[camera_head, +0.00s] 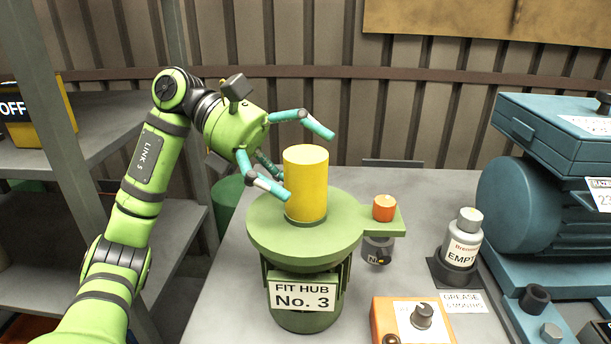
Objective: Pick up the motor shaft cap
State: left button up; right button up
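No part is labelled as the motor shaft cap, so I cannot tell for sure which one it is. A black ring-like cap (535,297) sits on the blue motor base at the lower right. A plain yellow cylinder (306,186) stands upright on the green round fixture marked FIT HUB No. 3 (268,234). My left gripper (303,163) is open, with its teal-tipped fingers spread near the top and left side of the yellow cylinder. I cannot tell whether a finger touches it. My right gripper is not in view.
The blue motor (530,205) fills the right side. A bottle marked EMPTY (464,240) stands in a dark holder. An orange control box (414,322) is at the front. A small orange cylinder (384,207) sits on the fixture's side arm. Grey shelves (110,125) stand left.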

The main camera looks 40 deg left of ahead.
pick_arm(q)
jog(key=c, duration=0.9)
jog(key=shift+c, duration=0.2)
